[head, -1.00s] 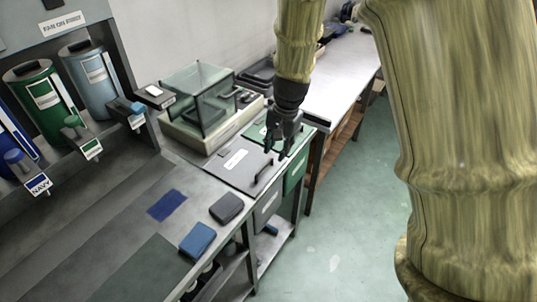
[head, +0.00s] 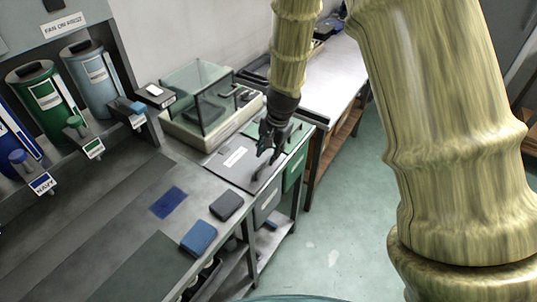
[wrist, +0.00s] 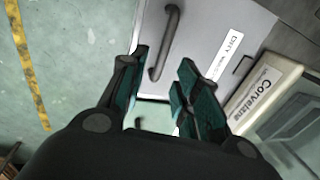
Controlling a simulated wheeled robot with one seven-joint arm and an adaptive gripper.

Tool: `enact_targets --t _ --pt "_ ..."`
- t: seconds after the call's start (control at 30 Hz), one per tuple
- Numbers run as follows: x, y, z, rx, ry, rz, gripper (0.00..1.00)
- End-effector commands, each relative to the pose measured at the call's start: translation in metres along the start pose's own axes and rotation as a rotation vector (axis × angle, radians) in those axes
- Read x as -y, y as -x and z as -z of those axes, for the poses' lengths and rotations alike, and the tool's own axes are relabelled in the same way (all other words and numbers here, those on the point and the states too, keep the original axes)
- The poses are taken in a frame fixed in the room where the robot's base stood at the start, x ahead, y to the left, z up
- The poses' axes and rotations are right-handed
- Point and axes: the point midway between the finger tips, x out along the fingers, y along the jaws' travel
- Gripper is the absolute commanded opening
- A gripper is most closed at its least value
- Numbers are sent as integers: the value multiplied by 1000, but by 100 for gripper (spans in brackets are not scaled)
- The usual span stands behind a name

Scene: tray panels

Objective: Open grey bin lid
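The grey bin lid (head: 228,165) is flat and closed on the grey bin (head: 266,205) at the counter's right end. It has a white label and a dark bar handle (wrist: 166,42) near its front edge. My gripper (head: 267,157) is just above the handle. In the wrist view my gripper (wrist: 164,60) is open, with the handle showing between and beyond its fingertips. I cannot tell whether a finger touches it. In the head view the fingers partly hide the handle.
A green bin (head: 295,168) stands right beside the grey one. A glass-sided scale (head: 200,105) sits behind the lid. A dark grey block (head: 226,206) and a blue block (head: 198,238) lie on the counter. Open floor (head: 340,220) is to the right.

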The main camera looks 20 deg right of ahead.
Motion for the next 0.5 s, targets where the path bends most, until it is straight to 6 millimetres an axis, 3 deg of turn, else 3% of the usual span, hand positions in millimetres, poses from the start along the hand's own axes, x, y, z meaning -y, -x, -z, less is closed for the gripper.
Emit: enact_targets --t 0.2,0.5 --pt "0 -18 0 1 -2 0 32" --pt "0 -24 0 0 -1 0 32"
